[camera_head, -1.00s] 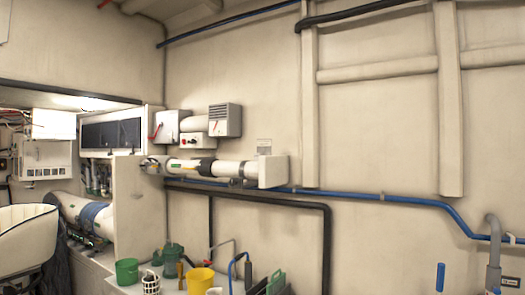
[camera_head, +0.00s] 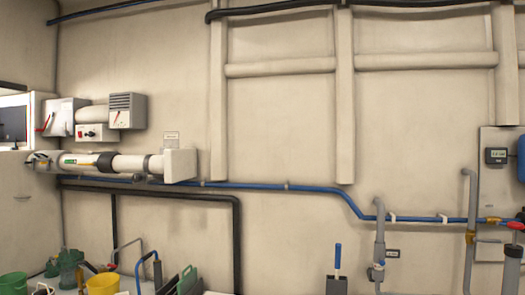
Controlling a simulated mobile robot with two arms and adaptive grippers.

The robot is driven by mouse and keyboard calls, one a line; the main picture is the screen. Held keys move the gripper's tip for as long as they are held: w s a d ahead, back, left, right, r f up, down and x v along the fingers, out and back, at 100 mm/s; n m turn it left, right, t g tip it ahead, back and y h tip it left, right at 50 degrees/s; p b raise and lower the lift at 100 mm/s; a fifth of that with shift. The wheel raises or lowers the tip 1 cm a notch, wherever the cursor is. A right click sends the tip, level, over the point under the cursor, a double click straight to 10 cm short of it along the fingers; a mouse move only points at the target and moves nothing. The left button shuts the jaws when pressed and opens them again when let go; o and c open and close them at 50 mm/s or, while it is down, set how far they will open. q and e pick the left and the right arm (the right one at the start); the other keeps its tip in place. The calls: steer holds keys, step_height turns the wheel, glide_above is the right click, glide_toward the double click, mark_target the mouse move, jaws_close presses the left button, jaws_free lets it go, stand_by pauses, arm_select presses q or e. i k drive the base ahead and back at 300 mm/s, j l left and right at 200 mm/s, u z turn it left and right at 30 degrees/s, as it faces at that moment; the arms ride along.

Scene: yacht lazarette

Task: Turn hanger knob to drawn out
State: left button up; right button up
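I cannot make out a hanger knob for certain in this view. A red-topped fitting (camera_head: 515,226) stands on a grey body at the lower right edge, partly cut off. A small red knob (camera_head: 81,134) sits on a white switch box (camera_head: 95,132) on the wall at the left. A blue handle (camera_head: 338,256) stands upright above a dark grey holder (camera_head: 336,285) at the bottom. Neither of my grippers is in view.
A blue pipe (camera_head: 270,186) runs along the wall, with grey vertical pipes (camera_head: 379,235) at the right. A white cylinder (camera_head: 130,163) is mounted at left. A yellow bucket (camera_head: 103,284) and a green bucket (camera_head: 13,283) stand at the lower left.

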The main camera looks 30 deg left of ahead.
mark_target(136, 178)
steer(key=k+j+z, duration=0.15)
steer(key=j+z, duration=0.25)
steer(key=k+j+z, duration=0.15)
steer(key=j+z, duration=0.3)
steer(key=k+j+z, duration=0.2)
steer(key=z, duration=0.2)
steer(key=k+j+z, duration=0.1)
steer(key=k+j, duration=0.4)
steer(key=i+l+z, duration=0.1)
steer(key=z, duration=1.75)
steer(key=i+j+z, duration=0.55)
steer(key=z, duration=0.15)
steer(key=i+j+z, duration=0.25)
steer(key=z, duration=0.15)
steer(key=i+j, duration=0.1)
steer(key=j, duration=0.3)
steer(key=i+j+z, duration=0.15)
steer(key=j, duration=0.2)
steer(key=z, duration=5.4)
